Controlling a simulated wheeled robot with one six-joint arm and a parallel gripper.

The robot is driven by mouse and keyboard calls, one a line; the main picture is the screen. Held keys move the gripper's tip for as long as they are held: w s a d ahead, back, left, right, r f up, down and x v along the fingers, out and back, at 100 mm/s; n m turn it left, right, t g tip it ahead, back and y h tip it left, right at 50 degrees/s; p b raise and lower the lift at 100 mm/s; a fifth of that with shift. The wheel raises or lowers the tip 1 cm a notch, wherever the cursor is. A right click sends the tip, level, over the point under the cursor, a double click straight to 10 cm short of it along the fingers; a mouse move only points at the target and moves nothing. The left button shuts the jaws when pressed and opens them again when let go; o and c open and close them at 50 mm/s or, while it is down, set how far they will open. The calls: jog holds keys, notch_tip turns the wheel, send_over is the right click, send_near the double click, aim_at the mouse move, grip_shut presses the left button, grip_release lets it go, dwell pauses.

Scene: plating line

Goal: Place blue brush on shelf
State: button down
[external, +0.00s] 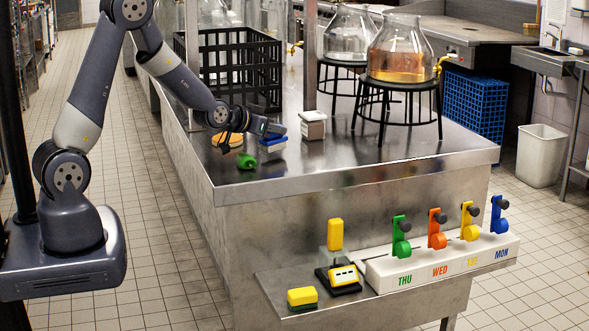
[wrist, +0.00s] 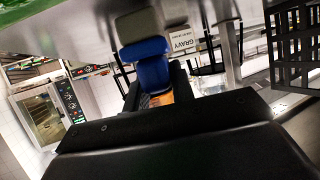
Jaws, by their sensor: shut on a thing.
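My gripper (external: 258,125) is low over the left part of the steel counter, its jaws shut on the blue brush. In the wrist view the blue brush (wrist: 150,66) shows as a blue block with a pale grey part, between my dark fingers (wrist: 156,92). In the external view the arm's end partly hides the blue brush (external: 272,142), and I cannot tell whether it touches the counter. A low steel shelf (external: 272,287) juts from the counter's front.
An orange item (external: 228,141) and a green item (external: 247,161) lie beside my gripper. A gravy container (external: 313,126) stands to its right, a black crate (external: 240,70) behind. The shelf holds a yellow-green sponge (external: 302,298), a black-and-yellow stand (external: 340,278) and a white rack (external: 430,262).

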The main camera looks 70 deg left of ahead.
jog(key=shift+f, duration=0.7)
jog(key=shift+f, duration=0.15)
jog(key=c, duration=1.2)
grip_release()
jog(key=shift+r, duration=0.2)
jog(key=shift+o, duration=0.4)
jog(key=b+v, duration=0.1)
jog(key=v, duration=1.1)
